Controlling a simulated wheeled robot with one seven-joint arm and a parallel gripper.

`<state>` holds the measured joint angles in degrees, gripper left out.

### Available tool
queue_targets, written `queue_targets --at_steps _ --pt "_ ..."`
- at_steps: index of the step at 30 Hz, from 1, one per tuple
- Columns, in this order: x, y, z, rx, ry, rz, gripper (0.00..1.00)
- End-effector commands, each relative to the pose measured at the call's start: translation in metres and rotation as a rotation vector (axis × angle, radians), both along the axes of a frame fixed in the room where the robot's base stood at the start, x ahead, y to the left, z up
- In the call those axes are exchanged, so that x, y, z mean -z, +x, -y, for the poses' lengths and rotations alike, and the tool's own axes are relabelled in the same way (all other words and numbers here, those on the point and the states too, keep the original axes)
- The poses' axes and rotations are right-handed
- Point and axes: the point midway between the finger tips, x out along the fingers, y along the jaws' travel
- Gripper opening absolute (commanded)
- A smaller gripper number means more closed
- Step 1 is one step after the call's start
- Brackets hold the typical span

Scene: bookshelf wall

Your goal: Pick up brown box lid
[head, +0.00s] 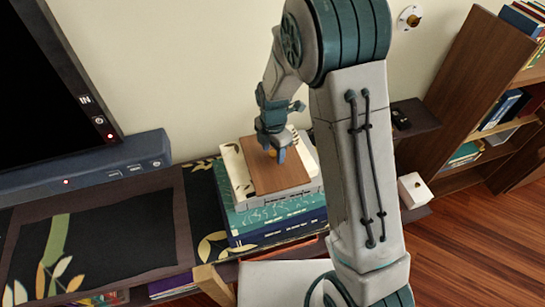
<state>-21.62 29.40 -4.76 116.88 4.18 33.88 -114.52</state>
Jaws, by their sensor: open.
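The brown box lid (268,177) is a flat brown wooden panel with what looks like a small orange knob (271,153) near its top edge. It lies on top of a light grey box or book on a stack of books. My gripper (275,156) is at the knob, over the back part of the lid. Its fingers are open and seem to be around or just above the knob; I cannot tell whether they touch it. My gripper and arm hide part of the lid's back right side.
Blue and teal books (272,222) form the stack under the lid. A black screen (45,85) and a blue-grey soundbar (95,165) stand at the left. A wooden bookshelf (470,75) and a small white box (413,190) are at the right. The wall is close behind the stack.

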Motion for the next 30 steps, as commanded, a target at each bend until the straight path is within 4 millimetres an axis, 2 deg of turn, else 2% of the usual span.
queue_targets --at_steps 7,8,12,13,24,30 --pt "0.002 0.0 0.0 0.0 0.0 0.0 0.48" --pt "0.002 0.0 0.0 0.0 0.0 0.0 0.46" --pt "0.002 0.0 0.0 0.0 0.0 0.0 0.07" --pt "0.002 0.0 0.0 0.0 0.0 0.0 0.0" --pt "0.0 0.001 0.0 0.0 0.001 0.002 0.0" --pt "-0.013 0.001 -0.001 -0.001 0.002 0.005 0.0"
